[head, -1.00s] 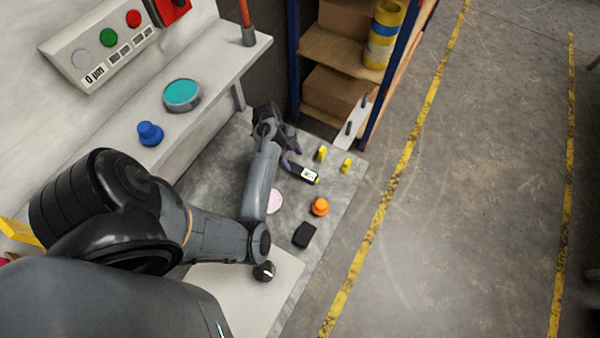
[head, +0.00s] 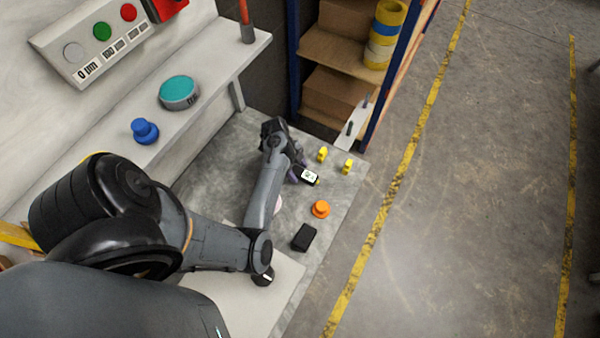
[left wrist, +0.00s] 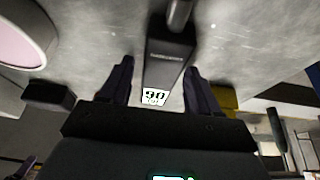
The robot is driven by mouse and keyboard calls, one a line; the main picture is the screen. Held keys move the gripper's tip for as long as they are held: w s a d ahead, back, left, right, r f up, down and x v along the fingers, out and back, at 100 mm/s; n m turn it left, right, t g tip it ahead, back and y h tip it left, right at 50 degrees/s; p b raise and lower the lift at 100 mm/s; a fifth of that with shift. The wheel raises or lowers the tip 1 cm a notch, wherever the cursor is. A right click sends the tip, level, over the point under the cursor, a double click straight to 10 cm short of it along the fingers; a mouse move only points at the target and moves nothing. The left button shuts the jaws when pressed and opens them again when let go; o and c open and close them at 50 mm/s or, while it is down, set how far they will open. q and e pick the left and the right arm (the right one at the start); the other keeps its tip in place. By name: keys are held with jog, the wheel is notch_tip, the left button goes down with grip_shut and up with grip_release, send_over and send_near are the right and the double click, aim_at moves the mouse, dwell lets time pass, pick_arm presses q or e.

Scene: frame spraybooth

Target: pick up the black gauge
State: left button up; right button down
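The black gauge (head: 309,177) lies on the grey worktop, with a small lit display at its near end. In the left wrist view the gauge (left wrist: 167,62) is between my left gripper's two fingers, and its display reads 90. My left gripper (head: 296,172) reaches down at the gauge from the left. Its fingers (left wrist: 160,82) are open on either side of it, with a clear gap on the left side and a small one on the right. My right gripper is in neither view.
Two yellow pieces (head: 322,154) stand behind the gauge. An orange knob (head: 320,209) and a black block (head: 304,237) lie nearer. A pink disc (left wrist: 25,35) is beside the gripper. A shelf rack (head: 335,55) stands behind the worktop (head: 345,185).

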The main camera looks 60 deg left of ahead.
aim_at(297, 170)
pick_arm(q)
jog(key=c, duration=1)
notch_tip(297, 170, up, 10)
jog(key=p, duration=0.4)
jog(key=shift+c, duration=0.2)
